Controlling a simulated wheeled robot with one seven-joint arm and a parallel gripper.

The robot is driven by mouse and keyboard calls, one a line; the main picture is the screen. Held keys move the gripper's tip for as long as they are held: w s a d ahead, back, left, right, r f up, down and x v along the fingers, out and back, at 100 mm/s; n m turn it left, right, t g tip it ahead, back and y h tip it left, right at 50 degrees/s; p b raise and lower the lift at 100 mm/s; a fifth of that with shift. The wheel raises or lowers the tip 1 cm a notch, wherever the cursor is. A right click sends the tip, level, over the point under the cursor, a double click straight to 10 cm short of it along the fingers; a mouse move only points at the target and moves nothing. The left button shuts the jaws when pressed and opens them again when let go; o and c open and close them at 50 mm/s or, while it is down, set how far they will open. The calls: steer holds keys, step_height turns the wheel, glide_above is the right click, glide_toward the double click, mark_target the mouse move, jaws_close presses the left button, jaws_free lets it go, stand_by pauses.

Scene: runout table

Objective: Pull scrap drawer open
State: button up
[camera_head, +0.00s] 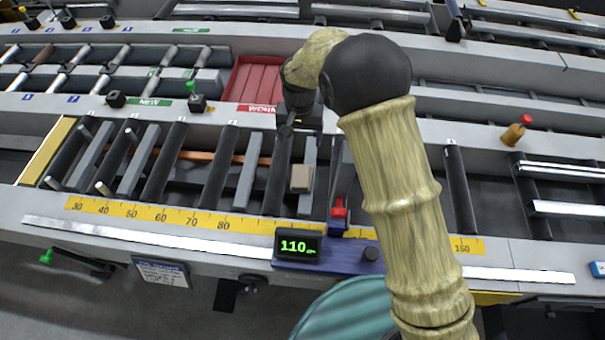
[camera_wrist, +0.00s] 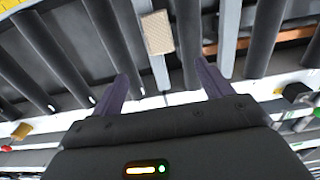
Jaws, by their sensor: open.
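No drawer labelled as scrap can be made out in either view. A dark bracket-like part (camera_head: 228,295) hangs under the front rail in the head view, but I cannot tell if it belongs to a drawer. My gripper (camera_wrist: 163,78) is open and empty, its two purple fingers apart in the wrist view. In the head view my gripper (camera_head: 299,118) is over the back of the roller table, partly hidden by my arm. A beige block (camera_head: 301,178) lies on a grey slat in front of it; it also shows beyond the fingers in the wrist view (camera_wrist: 157,32).
A red tray (camera_head: 254,82) sits behind the gripper, with a red "WORN" label. A yellow ruler (camera_head: 150,215) runs along the front rail beside a display (camera_head: 298,246) reading 110. A green-tipped lever (camera_head: 75,262) sticks out below left. A teal round object (camera_head: 345,310) is at the bottom.

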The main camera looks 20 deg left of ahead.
steer(key=p, duration=0.4)
glide_above(302, 174)
steer(key=f, duration=1.2)
steer(key=shift+w+a+f, duration=0.1)
steer(key=shift+a+f, duration=0.05)
steer(key=shift+a, duration=0.15)
steer(key=shift+d+f, duration=0.1)
steer(key=shift+f, duration=0.2)
steer(key=shift+d+f+p, duration=0.15)
steer(key=shift+f+p, duration=0.95)
steer(key=shift+f, duration=1.15)
